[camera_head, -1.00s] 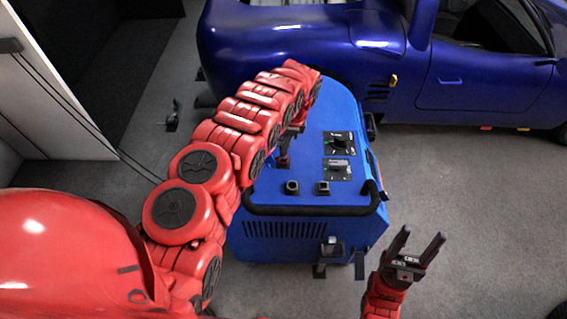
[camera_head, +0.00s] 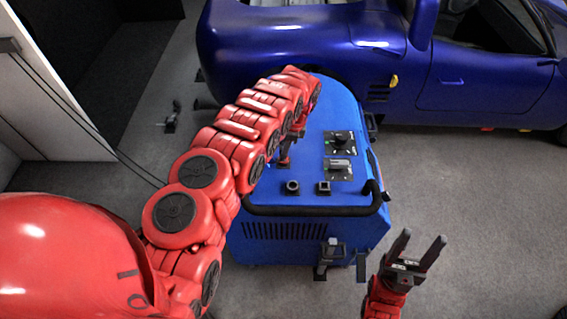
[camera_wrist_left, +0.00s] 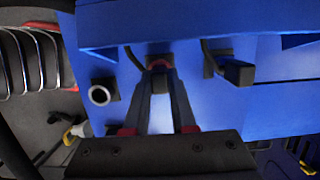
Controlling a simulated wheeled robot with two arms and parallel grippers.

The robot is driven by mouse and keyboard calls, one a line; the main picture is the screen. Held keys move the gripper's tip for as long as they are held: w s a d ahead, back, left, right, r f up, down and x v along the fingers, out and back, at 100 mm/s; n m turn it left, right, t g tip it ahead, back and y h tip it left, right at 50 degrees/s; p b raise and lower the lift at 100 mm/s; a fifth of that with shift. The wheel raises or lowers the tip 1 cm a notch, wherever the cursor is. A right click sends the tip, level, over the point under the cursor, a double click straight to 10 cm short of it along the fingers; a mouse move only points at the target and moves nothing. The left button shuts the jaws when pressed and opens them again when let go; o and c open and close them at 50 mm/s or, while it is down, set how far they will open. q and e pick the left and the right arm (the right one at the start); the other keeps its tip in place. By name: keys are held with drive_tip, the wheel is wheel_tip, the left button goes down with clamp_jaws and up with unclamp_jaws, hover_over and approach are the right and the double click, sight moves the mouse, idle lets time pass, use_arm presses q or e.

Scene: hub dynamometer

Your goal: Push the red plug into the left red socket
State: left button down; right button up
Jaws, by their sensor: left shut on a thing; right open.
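My left arm reaches over the blue dynamometer cabinet (camera_head: 290,222). In the left wrist view my left gripper (camera_wrist_left: 159,78) is closed around a small dark piece with a red edge (camera_wrist_left: 158,64), which appears to be the red plug. It lies at or just over a dark square fitting on the blue panel; whether it is seated I cannot tell. The left red socket cannot be told apart there. A round dark socket with a pale ring (camera_wrist_left: 100,94) lies to the left. My right gripper (camera_head: 419,240) is open and empty, right of the cabinet's front.
A dark plug on a cable (camera_wrist_left: 237,72) is at the right in the wrist view. The cabinet top carries a knob (camera_head: 341,141), a switch (camera_head: 339,164) and a black handrail (camera_head: 310,210). A blue car (camera_head: 300,50) stands behind.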

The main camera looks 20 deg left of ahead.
use_arm(q)
drive_tip(key=c, duration=0.7)
unclamp_jaws()
drive_tip(key=shift+o, duration=0.2)
drive_tip(key=d+r+b, duration=0.1)
drive_tip(key=d+r, duration=0.2)
drive_tip(key=r, duration=1.4)
drive_tip(key=shift+w+d+b, duration=0.2)
drive_tip(key=shift+w+b, duration=0.2)
drive_tip(key=shift+w, duration=0.05)
